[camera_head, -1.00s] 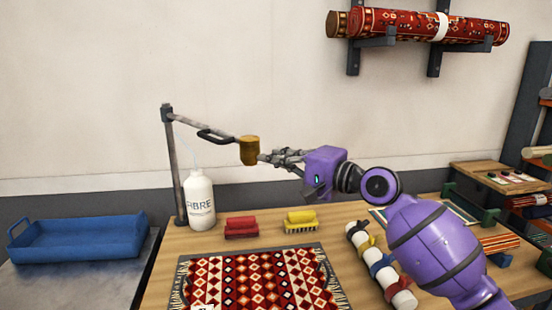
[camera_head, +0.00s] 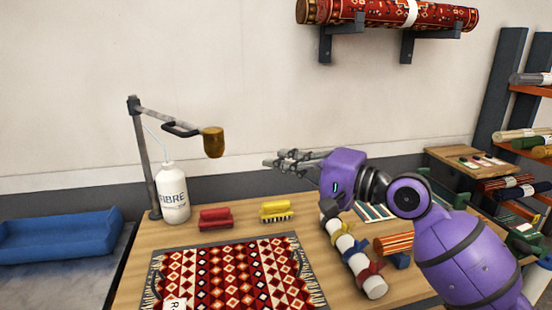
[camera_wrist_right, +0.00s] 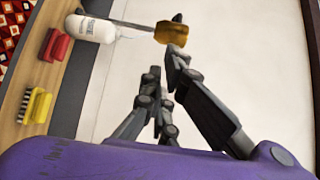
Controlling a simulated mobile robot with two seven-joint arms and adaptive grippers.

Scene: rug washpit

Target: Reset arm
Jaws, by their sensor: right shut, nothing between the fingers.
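My right arm is purple and comes in from the right in the head view. Its gripper (camera_head: 272,162) is raised above the back of the wooden table and points left. It is shut and empty. In the right wrist view the dark fingers (camera_wrist_right: 164,62) reach toward a brass-coloured cylinder (camera_wrist_right: 172,32), apart from it. In the head view that cylinder (camera_head: 213,142) hangs at the end of a jointed arm on a metal post (camera_head: 146,165), left of the gripper. My left gripper is not in view.
A white bottle (camera_head: 172,193), red brush (camera_head: 215,219) and yellow brush (camera_head: 277,210) stand on the table. A patterned rug (camera_head: 235,275) lies in front. A white roll with coloured straps (camera_head: 353,256) is below my arm. A blue tray (camera_head: 60,236) is left; a rolled rug (camera_head: 390,14) hangs above.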

